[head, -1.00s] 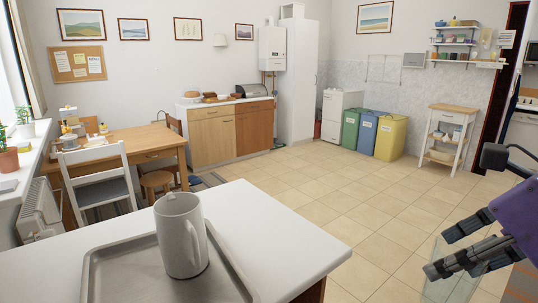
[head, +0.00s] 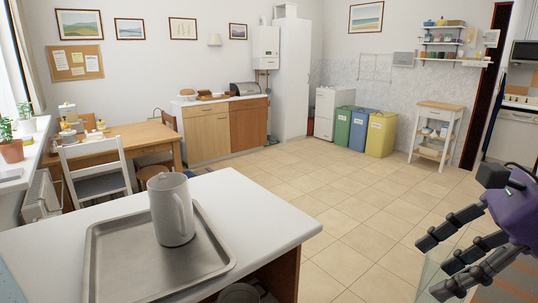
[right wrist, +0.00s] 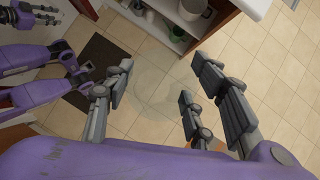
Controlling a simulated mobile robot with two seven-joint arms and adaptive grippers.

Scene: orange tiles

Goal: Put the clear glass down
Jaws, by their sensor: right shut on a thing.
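The clear glass (head: 428,284) is a faint see-through shape at the lower right of the head view. It also shows faintly between the fingers in the right wrist view (right wrist: 153,88). My right gripper (head: 433,264) is shut around it and holds it above the tiled floor, to the right of the white counter (head: 265,215). The glass touches no surface that I can see. Its outline is hard to make out. My left gripper (right wrist: 40,14) seems to show at the top left corner of the right wrist view, too small to judge.
A grey mug (head: 171,212) stands on a metal tray (head: 106,270) on the white counter. The counter's right part is bare. A wooden trolley (head: 437,106), coloured bins (head: 362,131) and a dining table (head: 130,138) stand farther back. Open floor lies between.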

